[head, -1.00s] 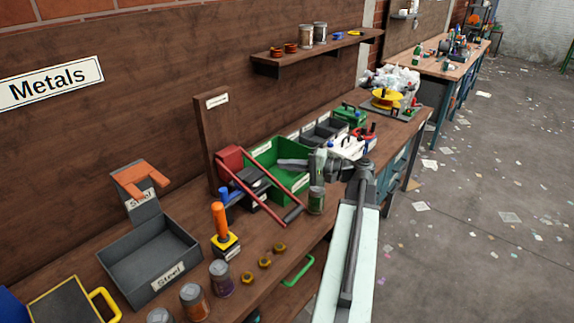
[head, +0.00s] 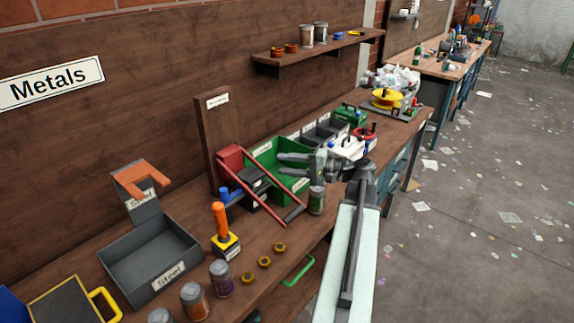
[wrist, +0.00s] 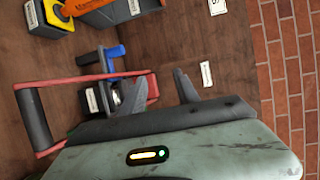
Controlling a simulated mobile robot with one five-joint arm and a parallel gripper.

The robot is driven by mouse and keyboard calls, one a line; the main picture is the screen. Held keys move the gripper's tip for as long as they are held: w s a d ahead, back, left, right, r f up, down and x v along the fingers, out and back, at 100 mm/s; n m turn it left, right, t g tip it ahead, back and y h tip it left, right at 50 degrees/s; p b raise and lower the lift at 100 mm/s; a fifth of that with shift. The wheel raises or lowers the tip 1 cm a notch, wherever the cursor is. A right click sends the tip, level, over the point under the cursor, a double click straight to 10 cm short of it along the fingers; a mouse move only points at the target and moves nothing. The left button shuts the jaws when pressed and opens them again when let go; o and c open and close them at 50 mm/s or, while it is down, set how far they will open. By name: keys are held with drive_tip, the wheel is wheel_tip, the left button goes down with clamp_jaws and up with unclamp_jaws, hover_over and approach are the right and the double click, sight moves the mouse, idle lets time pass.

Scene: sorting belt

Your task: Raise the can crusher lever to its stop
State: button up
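The can crusher (head: 232,160) is fixed to an upright wooden board, with a red body and a dark labelled block. Its lever (head: 262,193) is two red arms sloping down right to a black grip bar (head: 293,214) low over the bench. My gripper (head: 281,163) is open and empty, above and behind the grip bar in the head view, in front of the green bin. In the wrist view, the spread fingers (wrist: 159,82) are to the right of the grip bar (wrist: 35,118); one finger overlaps a red arm. Contact cannot be told. A shiny round end (wrist: 115,97) shows in the crusher.
A green-labelled can (head: 316,200) stands close right of the grip bar. An orange-handled tool (head: 220,220), several cans and brass nuts (head: 264,261) are in front. A green bin (head: 298,185) is behind; a grey steel bin (head: 180,258) is left.

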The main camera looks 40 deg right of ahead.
drive_tip(key=shift+o, duration=0.4)
drive_tip(key=shift+s, duration=0.1)
drive_tip(key=v, duration=0.7)
drive_tip(key=shift+s+d+p, duration=0.2)
drive_tip(key=shift+s+p, duration=0.1)
drive_tip(key=shift+p, duration=0.05)
